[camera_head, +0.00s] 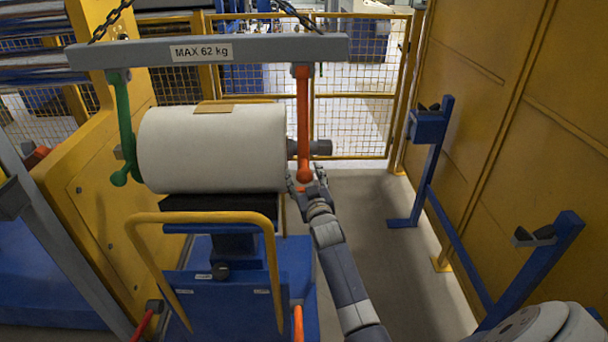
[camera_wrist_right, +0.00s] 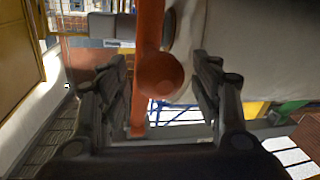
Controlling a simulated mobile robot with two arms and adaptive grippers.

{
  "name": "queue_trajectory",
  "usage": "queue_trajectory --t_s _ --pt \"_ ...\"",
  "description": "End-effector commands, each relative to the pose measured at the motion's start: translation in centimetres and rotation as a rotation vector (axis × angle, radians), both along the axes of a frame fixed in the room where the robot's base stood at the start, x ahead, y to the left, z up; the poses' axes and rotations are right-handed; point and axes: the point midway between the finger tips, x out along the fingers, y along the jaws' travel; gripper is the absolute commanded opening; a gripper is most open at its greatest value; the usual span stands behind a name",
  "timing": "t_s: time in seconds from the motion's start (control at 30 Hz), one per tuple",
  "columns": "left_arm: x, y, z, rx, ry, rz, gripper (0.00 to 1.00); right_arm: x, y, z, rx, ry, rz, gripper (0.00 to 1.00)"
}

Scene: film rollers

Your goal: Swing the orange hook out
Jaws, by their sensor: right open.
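The orange hook (camera_head: 303,125) hangs from the right end of the grey lifting beam (camera_head: 240,48), beside the right end of the white roll (camera_head: 212,148). My right gripper (camera_head: 307,185) is at the hook's lower end. In the right wrist view the orange hook (camera_wrist_right: 150,70) and its rounded end (camera_wrist_right: 160,75) show between the two spread fingers of my right gripper (camera_wrist_right: 160,100). The fingers look apart from the hook on both sides. A green hook (camera_head: 123,125) hangs at the beam's left end. My left gripper is not in view.
The roll rests on a blue lift cart (camera_head: 230,285) with a yellow handle (camera_head: 205,218). A grey shaft (camera_head: 318,147) sticks out of the roll behind the orange hook. A blue stand (camera_head: 430,165) is at right by the yellow wall (camera_head: 510,130). Floor between is free.

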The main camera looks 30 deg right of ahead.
Motion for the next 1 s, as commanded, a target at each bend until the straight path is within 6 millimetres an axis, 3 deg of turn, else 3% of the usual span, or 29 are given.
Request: queue_trajectory --t_s 0.17,0.47,0.73,1.0 --pt "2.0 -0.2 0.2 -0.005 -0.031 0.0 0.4 1.0 -0.4 0.0 0.0 0.001 0.0 0.58" --pt "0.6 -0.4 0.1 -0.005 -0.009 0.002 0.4 1.1 -0.4 0.0 0.0 0.001 0.0 0.58" --pt "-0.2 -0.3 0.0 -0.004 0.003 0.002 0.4 1.1 -0.4 0.0 0.0 0.001 0.0 0.0" --pt "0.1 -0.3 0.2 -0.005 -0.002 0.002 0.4 1.1 -0.4 0.0 0.001 0.003 -0.001 0.0"
